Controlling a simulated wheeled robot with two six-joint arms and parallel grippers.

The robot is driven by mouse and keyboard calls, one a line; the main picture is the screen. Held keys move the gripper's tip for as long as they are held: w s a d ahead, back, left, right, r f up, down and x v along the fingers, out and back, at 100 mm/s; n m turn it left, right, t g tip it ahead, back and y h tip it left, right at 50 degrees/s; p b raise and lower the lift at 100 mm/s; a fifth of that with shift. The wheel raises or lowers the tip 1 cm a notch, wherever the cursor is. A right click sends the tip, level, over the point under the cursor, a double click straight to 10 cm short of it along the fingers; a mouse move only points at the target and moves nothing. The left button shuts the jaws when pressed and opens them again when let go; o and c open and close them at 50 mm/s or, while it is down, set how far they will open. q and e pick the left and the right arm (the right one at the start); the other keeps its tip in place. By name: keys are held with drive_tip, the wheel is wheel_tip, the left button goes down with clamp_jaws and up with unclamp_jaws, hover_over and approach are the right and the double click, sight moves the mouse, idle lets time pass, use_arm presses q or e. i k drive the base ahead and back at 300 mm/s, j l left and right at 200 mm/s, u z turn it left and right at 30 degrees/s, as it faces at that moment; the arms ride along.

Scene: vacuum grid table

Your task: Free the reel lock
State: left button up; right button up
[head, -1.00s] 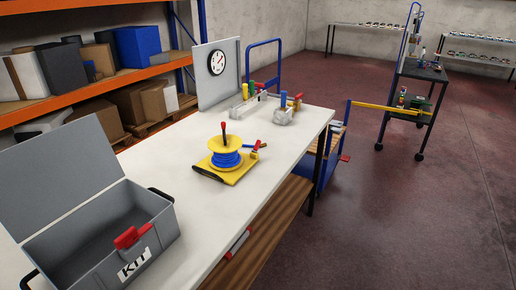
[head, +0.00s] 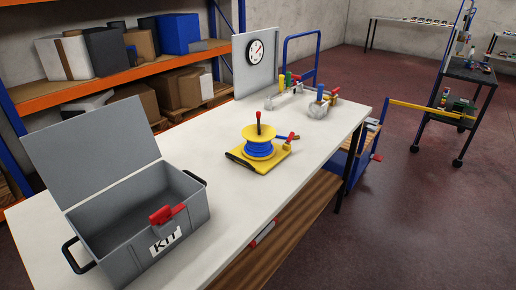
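A yellow reel (head: 259,146) wound with blue hose or cable stands upright on a yellow base plate (head: 252,163) in the middle of the white table. A black post with a red top rises from the reel's centre. A small red lever (head: 291,137) sits at the right side of the base, beside a blue end piece; it looks like the reel lock, but its exact state is too small to tell. Neither of my grippers is in the head view.
An open grey KIT box (head: 135,222) with a red latch stands at the near left of the white table (head: 215,232). A gauge panel (head: 254,62) and a manifold with coloured handles (head: 320,106) stand at the far end. Shelving is behind; a cart (head: 470,100) stands at right.

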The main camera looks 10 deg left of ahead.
sight(289, 140)
drive_tip(key=i+l+u, duration=0.1)
drive_tip(key=l, duration=0.2)
drive_tip(key=i+l, duration=0.2)
drive_tip(key=l, duration=0.15)
drive_tip(key=i+l+u, duration=0.15)
drive_tip(key=i+l, duration=0.15)
drive_tip(key=l, duration=0.35)
drive_tip(key=i+u, duration=0.05)
